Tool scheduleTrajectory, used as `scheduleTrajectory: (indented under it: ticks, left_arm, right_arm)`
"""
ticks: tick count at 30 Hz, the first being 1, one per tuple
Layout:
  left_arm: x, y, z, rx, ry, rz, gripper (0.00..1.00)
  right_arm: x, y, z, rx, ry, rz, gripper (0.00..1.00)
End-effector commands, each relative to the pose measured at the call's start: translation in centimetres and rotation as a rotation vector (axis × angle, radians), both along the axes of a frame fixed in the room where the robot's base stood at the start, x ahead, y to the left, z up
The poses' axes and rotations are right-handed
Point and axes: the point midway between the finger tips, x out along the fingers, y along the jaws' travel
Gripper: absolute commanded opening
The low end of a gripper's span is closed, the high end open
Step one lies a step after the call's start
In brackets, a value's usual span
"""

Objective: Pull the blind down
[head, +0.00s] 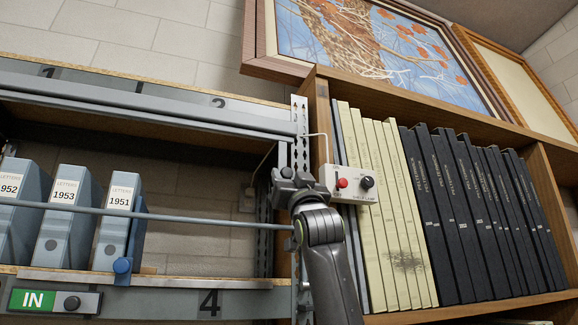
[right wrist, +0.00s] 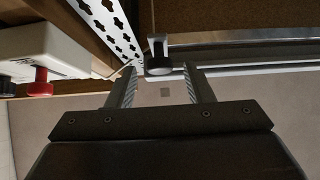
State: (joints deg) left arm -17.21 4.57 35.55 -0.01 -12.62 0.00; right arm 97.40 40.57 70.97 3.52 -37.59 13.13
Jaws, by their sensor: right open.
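What looks like the rolled-up blind's grey bar (head: 150,103) runs along the front of the upper shelf in the head view. In the right wrist view a pale rail (right wrist: 245,40) crosses the upper right. My left gripper is out of view.
A white switch box (head: 350,184) with a red button and black knob is close right of my gripper. Blue letter boxes (head: 67,215) stand behind a thin rod (head: 190,219). Cream and black volumes (head: 440,210) fill the wooden bookcase. A framed picture (head: 350,45) is above.

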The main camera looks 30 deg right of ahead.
Motion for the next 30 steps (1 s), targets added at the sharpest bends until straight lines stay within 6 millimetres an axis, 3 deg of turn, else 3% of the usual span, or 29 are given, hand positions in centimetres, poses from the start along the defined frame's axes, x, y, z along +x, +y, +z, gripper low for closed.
scheduleTrajectory:
  ticks: [14,25,30]
  left_arm:
    - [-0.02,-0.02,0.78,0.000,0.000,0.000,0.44]
    - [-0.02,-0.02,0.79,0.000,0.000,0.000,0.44]
    - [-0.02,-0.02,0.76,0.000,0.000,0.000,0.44]
  right_arm:
    - [0.72,-0.16,0.68,0.000,0.000,0.000,0.47]
    - [0.70,-0.17,0.68,0.000,0.000,0.000,0.00]
    - [0.70,-0.18,0.65,0.000,0.000,0.000,0.00]
